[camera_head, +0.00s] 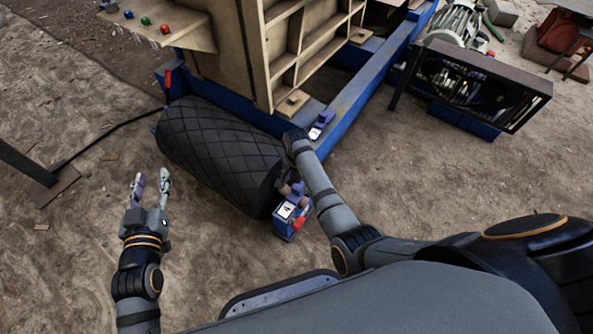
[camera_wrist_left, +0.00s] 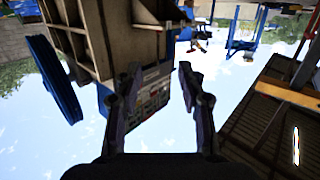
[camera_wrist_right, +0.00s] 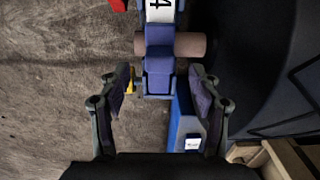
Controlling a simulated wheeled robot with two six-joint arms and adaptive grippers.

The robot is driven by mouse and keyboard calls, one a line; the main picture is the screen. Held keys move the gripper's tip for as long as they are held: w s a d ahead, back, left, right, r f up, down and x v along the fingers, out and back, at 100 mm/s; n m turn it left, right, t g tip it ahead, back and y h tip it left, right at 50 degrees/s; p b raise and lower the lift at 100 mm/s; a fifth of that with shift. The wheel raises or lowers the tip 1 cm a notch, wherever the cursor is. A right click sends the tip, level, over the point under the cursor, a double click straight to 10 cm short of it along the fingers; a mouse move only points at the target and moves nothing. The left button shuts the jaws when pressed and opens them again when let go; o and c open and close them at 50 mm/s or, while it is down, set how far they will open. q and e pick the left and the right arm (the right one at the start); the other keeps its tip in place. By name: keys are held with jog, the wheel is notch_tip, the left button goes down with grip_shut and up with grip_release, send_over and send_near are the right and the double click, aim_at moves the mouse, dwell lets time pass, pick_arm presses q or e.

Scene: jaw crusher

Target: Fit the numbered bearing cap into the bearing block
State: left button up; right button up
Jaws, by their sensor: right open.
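A blue block with a white label marked 4 (camera_head: 287,210) stands on the ground at the near end of the black roller. A purple cap-like piece (camera_wrist_right: 158,68) lies across a brownish shaft (camera_wrist_right: 190,44) beside the label; whether it is fully seated I cannot tell. My right gripper (camera_wrist_right: 160,82) is open and empty, with its fingers apart on either side of the purple piece in the right wrist view. In the head view its fingers are hidden behind my right arm. My left gripper (camera_head: 152,180) is open and empty, left of the roller.
The black patterned roller (camera_head: 215,150) lies between my arms. A blue beam (camera_head: 350,105) carries a small purple piece (camera_head: 326,117) and a white label near my right wrist. The tan crusher body (camera_head: 235,50) stands behind.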

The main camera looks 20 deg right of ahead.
notch_tip(320, 180, up, 3)
jog(key=shift+f+p, duration=0.15)
jog(key=shift+p, duration=0.45)
pick_arm(q)
jog(key=s+d+f+g+p, duration=0.1)
jog(key=s+f+g, duration=1)
jog(key=s+f, duration=0.5)
notch_tip(320, 180, down, 4)
jog(key=shift+s+d+r+g, duration=0.1)
jog(key=shift+s+d+g, duration=0.05)
jog(key=shift+d+g, duration=0.15)
pick_arm(e)
notch_tip(320, 180, up, 3)
jog(key=shift+r, duration=0.1)
jog(key=s+d+f+n+t, duration=0.2)
jog(key=s+d+n, duration=0.1)
jog(key=s, duration=0.4)
jog(key=s+d+f+n+t, duration=0.1)
jog(key=s+d+f+n, duration=0.15)
jog(key=s, duration=0.55)
jog(key=s+r+n+t+y, duration=0.1)
jog(key=s+r+n+t, duration=0.1)
jog(key=s+r+n, duration=0.3)
jog(key=shift+s+a+r+y, duration=0.2)
jog(key=shift+s+r+y, duration=0.1)
jog(key=shift+s, duration=0.25)
